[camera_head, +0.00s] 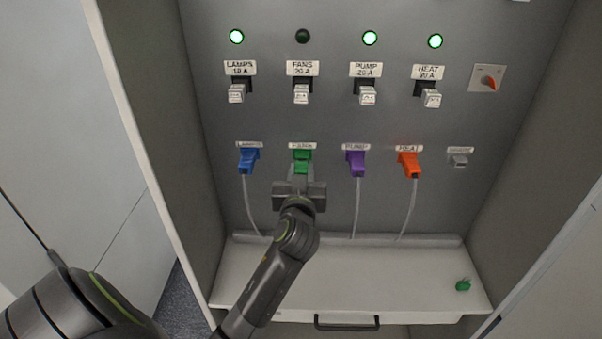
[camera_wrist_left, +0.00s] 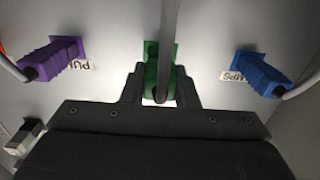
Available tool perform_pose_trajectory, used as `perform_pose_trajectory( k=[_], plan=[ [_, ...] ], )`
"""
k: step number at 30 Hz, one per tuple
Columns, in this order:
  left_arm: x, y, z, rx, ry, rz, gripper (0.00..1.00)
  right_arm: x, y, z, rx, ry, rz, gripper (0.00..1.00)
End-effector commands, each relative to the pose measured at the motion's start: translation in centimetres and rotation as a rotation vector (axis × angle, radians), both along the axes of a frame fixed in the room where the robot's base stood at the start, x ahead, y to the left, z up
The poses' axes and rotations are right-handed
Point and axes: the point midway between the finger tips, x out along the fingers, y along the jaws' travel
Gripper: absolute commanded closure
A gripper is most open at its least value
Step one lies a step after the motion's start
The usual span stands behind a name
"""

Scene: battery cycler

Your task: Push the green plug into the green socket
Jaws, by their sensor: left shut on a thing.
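The green plug (camera_head: 302,163) is at the FANS position on the grey panel, between the blue and purple plugs. My left gripper (camera_head: 299,184) is shut on it from the front and below. In the left wrist view the green plug (camera_wrist_left: 151,75) sits between the two fingers (camera_wrist_left: 160,88), with a grey cable crossing in front of it. My right gripper is not in view.
Blue (camera_head: 248,160), purple (camera_head: 356,162) and orange (camera_head: 409,164) plugs with hanging cables flank the spot. The FANS lamp (camera_head: 303,36) is dark; the other lamps glow green.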

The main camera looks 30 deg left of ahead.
Motion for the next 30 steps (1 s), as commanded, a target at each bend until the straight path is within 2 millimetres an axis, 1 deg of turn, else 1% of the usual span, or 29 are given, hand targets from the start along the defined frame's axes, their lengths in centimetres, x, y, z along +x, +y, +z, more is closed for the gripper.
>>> perform_pose_trajectory(
  k=[30],
  plan=[
    [1.1, 0.7, 0.0, 0.002, -0.001, -0.001, 0.86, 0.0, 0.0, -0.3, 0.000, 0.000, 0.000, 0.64]
  ],
)
